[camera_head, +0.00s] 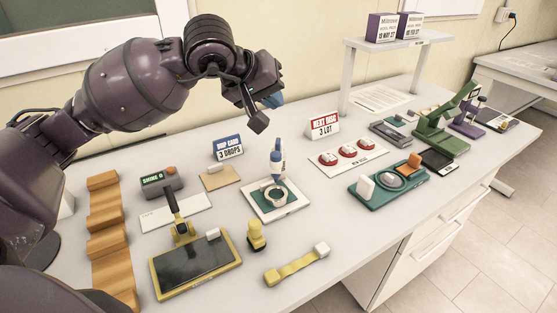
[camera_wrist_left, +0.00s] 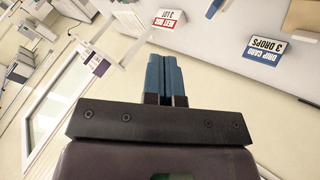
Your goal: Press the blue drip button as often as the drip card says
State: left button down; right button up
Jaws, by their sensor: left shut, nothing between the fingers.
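The drip card (camera_head: 228,148) stands on the table with a blue band and the words "3 DROPS"; it shows upside down in the left wrist view (camera_wrist_left: 279,48). A white dropper with blue parts (camera_head: 277,160) stands upright over a round cup on a teal and white base (camera_head: 273,200). Its blue top looks like the drip button, but the detail is small. My left gripper (camera_head: 273,100) is raised above the table, higher than the dropper and apart from it. Its blue fingers are together and empty, as the left wrist view (camera_wrist_left: 167,76) shows. My right gripper is not in view.
A red "NEXT DISC" card (camera_head: 324,127) stands behind a white tray of red-rimmed discs (camera_head: 347,155). A yellow-framed dark plate (camera_head: 195,265), a yellow stamp (camera_head: 256,237) and an orange stepped block (camera_head: 107,235) stand nearer. A white shelf (camera_head: 385,43) rises at the back.

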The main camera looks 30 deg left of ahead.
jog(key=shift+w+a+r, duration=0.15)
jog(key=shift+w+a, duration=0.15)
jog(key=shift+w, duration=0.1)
